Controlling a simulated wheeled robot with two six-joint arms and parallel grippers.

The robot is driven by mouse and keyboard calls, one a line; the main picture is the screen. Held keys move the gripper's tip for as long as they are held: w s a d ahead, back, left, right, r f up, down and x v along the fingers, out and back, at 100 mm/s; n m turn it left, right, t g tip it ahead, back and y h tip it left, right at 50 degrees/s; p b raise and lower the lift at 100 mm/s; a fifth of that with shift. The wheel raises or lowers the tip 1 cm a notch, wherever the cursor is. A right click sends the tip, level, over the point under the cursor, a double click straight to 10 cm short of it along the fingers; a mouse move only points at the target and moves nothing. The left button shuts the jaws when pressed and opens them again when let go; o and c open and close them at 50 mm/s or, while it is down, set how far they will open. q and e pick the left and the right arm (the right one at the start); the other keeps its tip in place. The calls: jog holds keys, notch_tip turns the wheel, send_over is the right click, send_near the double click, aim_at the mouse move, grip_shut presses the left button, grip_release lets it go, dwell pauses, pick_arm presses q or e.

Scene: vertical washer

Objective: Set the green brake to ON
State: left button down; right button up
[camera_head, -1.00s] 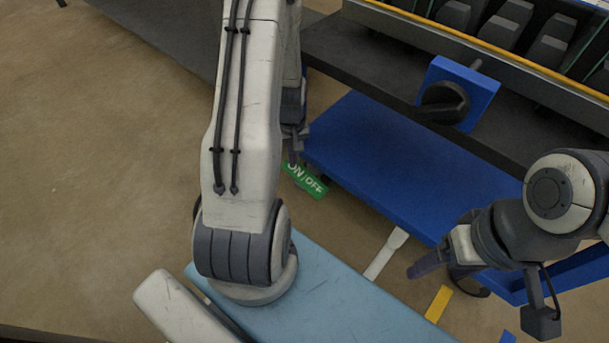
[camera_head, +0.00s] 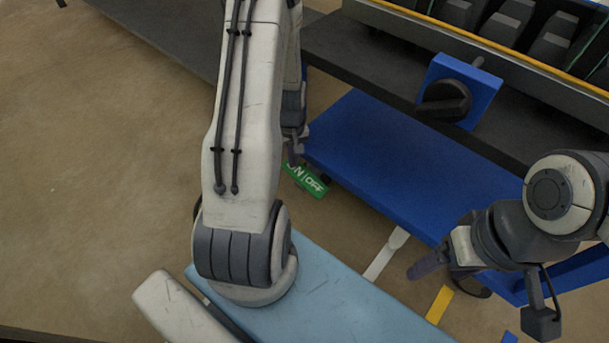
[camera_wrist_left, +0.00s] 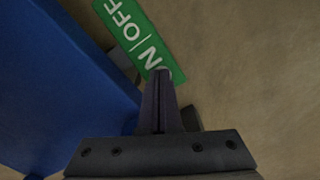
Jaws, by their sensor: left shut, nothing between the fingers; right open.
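The green brake (camera_head: 307,181) is a green plate marked ON|OFF, low beside the near left corner of the blue platform in the head view. It also shows in the left wrist view (camera_wrist_left: 131,35), where the ON end lies partly behind my fingertips. My left gripper (camera_head: 296,150) is shut and empty, over the ON end of the brake. In the left wrist view its closed fingers (camera_wrist_left: 162,80) overlap the plate's ON end; I cannot tell whether they touch it. My right gripper (camera_head: 435,262) is open, away from the brake, near the lower right.
The blue platform (camera_head: 400,165) lies just right of the brake. A blue block with a black knob (camera_head: 445,100) stands on the dark shelf behind it. A yellow strip (camera_head: 438,304) lies on the floor at lower right. Bare floor (camera_head: 90,160) is open at left.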

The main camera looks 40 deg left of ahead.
pick_arm(q)
jog(key=shift+f+b, duration=0.3)
jog(key=shift+f, duration=0.4)
jog(key=shift+r, duration=0.1)
notch_tip(320, 180, up, 7)
jog(key=p, duration=0.7)
jog(key=shift+p, duration=0.35)
dwell(0.4)
